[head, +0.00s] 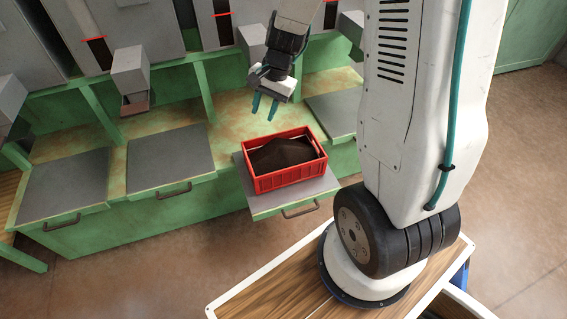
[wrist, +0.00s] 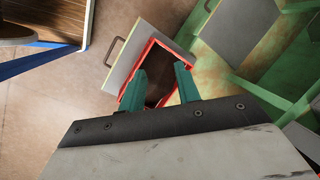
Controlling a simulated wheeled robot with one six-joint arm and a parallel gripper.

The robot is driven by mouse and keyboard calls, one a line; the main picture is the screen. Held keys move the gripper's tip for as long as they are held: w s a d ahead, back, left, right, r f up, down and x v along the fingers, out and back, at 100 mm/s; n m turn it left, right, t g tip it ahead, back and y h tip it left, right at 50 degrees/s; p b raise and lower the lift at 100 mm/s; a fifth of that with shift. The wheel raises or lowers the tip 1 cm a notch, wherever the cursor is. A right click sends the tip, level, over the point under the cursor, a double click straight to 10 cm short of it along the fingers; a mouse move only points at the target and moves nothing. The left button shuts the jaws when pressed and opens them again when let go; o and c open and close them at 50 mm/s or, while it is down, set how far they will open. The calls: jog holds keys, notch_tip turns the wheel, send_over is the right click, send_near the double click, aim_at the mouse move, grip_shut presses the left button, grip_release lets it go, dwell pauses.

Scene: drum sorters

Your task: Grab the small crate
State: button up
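The small crate (head: 284,160) is red and holds a heap of dark brown material (head: 282,153). It stands upright on a grey pulled-out drawer top (head: 258,199) in the head view. My gripper (head: 264,108) has teal fingers pointing down, above and behind the crate, apart from it. In the wrist view my gripper (wrist: 161,82) has its two fingers spread with nothing between them. The crate (wrist: 153,46) shows beyond the fingertips there, with part of its rim hidden behind the fingers.
Closed grey-topped drawers (head: 170,156) sit left of the crate in the green bench (head: 110,205). Grey chutes (head: 131,71) hang above the bench. The drawer's handle (head: 300,209) faces the open brown floor (head: 130,270). My arm stands to the right.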

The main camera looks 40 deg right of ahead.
jog(key=shift+d+f+m+g+h, duration=0.15)
jog(key=shift+d+f+m, duration=1.5)
jog(key=shift+f, duration=4.35)
jog(key=shift+d+f+m+g+h, duration=0.2)
jog(key=shift+d+f+m, duration=1.45)
jog(key=shift+f, duration=4.35)
jog(key=shift+d+f+m+g+h, duration=0.15)
jog(key=shift+d+f+m, duration=1.5)
jog(key=shift+f, duration=4.35)
grip_shut()
jog(key=shift+r, duration=0.1)
